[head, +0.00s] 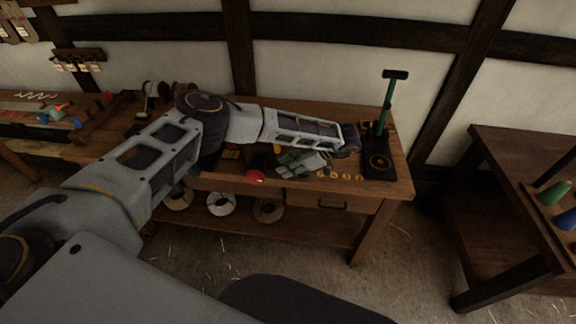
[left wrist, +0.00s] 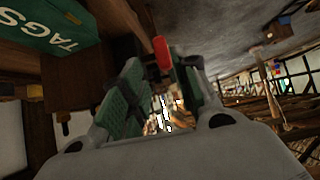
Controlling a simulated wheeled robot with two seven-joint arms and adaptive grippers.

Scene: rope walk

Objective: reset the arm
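My left arm comes in from the left in the head view and reaches over the wooden workbench (head: 385,185). My left gripper (head: 285,165), grey with green pads, hangs near the bench's front edge, angled down to the left. In the left wrist view the two green-padded fingers (left wrist: 163,85) stand apart with a gap between them. A red thing (left wrist: 161,53) shows in line with the gap, seemingly beyond the fingertips; I cannot tell its exact distance. A red piece (head: 255,177) also shows at the bench's front edge in the head view. My right gripper is not seen.
A green post with a dark crossbar (head: 386,100) stands on a black base at the bench's right end. Yellow discs (head: 346,177) lie near the front edge. Rope coils (head: 221,203) sit on the lower shelf. A green TAGS box (left wrist: 50,32) shows in the left wrist view.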

